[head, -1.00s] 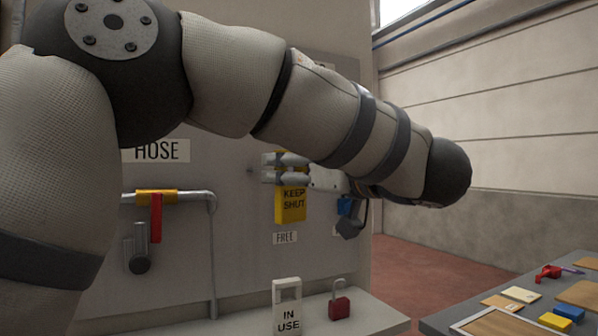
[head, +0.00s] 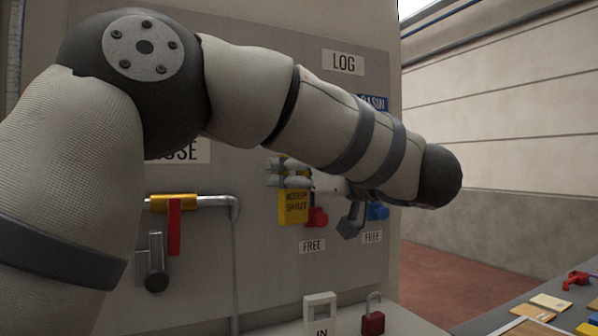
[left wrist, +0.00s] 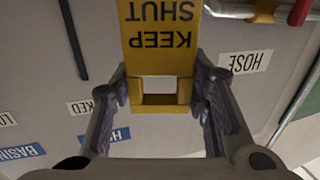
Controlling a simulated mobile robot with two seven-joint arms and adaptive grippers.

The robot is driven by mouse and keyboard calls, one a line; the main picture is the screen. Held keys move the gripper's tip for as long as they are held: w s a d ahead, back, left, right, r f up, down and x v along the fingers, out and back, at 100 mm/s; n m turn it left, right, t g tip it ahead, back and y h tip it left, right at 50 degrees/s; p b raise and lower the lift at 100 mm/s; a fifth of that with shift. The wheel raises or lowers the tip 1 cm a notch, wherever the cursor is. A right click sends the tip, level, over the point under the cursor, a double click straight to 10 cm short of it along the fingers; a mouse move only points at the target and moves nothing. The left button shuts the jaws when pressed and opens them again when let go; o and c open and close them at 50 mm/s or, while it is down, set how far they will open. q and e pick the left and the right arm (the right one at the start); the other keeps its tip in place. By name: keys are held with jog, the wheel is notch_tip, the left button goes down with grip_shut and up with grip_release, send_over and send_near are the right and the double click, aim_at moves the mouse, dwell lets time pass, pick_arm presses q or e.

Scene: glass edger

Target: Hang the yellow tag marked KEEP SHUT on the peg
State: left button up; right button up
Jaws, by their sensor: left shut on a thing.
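The yellow KEEP SHUT tag (head: 293,208) hangs upright from my left gripper (head: 276,173), in front of the grey panel. In the left wrist view the tag (left wrist: 160,40) appears upside down, its slotted end between the two fingers of my left gripper (left wrist: 160,92), which is shut on it. I cannot make out the peg; my forearm and gripper cover part of the panel. Whether the tag touches the panel cannot be told. My right gripper is not in view.
A yellow valve (head: 173,202) with a red handle and a grey pipe (head: 235,260) are left of the tag. A red part (head: 316,217) and a blue part (head: 378,211) sit above FREE labels. A red padlock (head: 373,322) stands on the ledge below. A table with small items is at right.

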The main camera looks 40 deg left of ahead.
pick_arm(q)
jog(key=shift+w+a+f, duration=0.1)
jog(key=shift+w+a, duration=0.3)
jog(key=shift+a, duration=0.45)
jog(key=shift+w+a+f, duration=0.1)
jog(key=shift+w+a, duration=0.35)
jog(key=shift+a, duration=0.35)
jog(key=shift+w+a+f, duration=0.1)
jog(key=shift+w+a, duration=0.3)
jog(key=shift+a, duration=0.45)
jog(key=shift+w+a+f, duration=0.15)
jog(key=shift+a+f, duration=0.05)
jog(key=shift+f, duration=0.05)
jog(key=c, duration=0.3)
jog(key=shift+o, duration=0.2)
jog(key=shift+f, duration=0.35)
jog(key=o, duration=1.2)
jog(key=shift+c, duration=0.2)
jog(key=o, duration=0.5)
jog(key=shift+w+a+f, duration=0.1)
jog(key=shift+a, duration=0.2)
jog(key=shift+c, duration=0.2)
jog(key=v, duration=0.8)
